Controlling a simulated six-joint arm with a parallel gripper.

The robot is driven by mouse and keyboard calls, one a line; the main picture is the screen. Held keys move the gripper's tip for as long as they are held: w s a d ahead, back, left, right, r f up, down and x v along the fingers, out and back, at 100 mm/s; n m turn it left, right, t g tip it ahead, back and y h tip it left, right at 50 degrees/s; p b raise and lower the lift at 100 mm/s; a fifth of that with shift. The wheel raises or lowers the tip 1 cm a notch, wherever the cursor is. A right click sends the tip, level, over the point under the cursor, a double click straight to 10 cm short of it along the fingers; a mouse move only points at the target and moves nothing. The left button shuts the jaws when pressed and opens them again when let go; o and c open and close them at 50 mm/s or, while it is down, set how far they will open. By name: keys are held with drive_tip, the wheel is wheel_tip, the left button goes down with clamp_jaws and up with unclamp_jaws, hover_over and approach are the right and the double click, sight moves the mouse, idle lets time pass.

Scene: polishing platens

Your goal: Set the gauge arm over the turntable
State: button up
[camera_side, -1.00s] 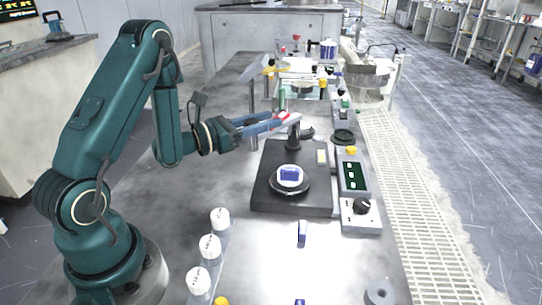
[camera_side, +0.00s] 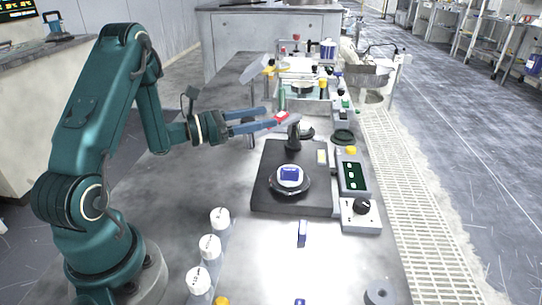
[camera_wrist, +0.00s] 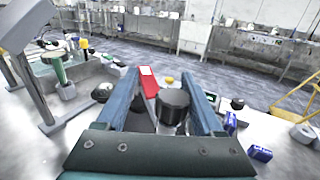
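The gauge arm, with a red and white end (camera_side: 282,116), sits at the top of a dark post (camera_side: 293,138) at the back of a black base. Its red bar also shows in the wrist view (camera_wrist: 149,82). The round turntable (camera_side: 290,190) is on the same base, nearer the side camera, with a blue and white piece on it. The gauge arm's red end does not appear above the turntable. My gripper (camera_side: 271,117) is open, its blue fingers spread beside the gauge arm. In the wrist view, a black cylinder (camera_wrist: 173,105) shows between the fingers; contact is unclear.
A green-display control box (camera_side: 353,175) and a knob box (camera_side: 360,213) stand right of the base. Several white-topped containers (camera_side: 210,246) line the table's near left. A small blue block (camera_side: 302,233) lies in front of the base. More equipment (camera_side: 303,85) stands behind.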

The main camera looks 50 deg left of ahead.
drive_tip(key=s+a+m+g+h, duration=0.2)
drive_tip(key=s+a+m+h, duration=0.15)
drive_tip(key=s+a, duration=0.2)
wheel_tip(320, 180, up, 8)
drive_tip(key=w+d, duration=0.1)
drive_tip(key=d, duration=0.1)
drive_tip(key=s+d+r+m+g+h, duration=0.1)
drive_tip(key=s+d+m+g+h, duration=0.15)
drive_tip(key=d+m+g, duration=1)
drive_tip(key=s+d+f+m+y, duration=0.2)
drive_tip(key=s+d+m+y, duration=0.4)
drive_tip(key=s+d+m, duration=0.35)
drive_tip(key=s+a+m+y, duration=0.1)
drive_tip(key=m, duration=0.1)
drive_tip(key=s+a+m+t+y, duration=0.1)
drive_tip(key=s+m+y, duration=0.1)
drive_tip(key=s+a+r+m+t+y, duration=0.1)
drive_tip(key=m+y, duration=0.1)
drive_tip(key=m, duration=0.1)
drive_tip(key=shift+s+a+t, duration=0.15)
drive_tip(key=shift+a+t, duration=0.1)
drive_tip(key=shift+a, duration=0.05)
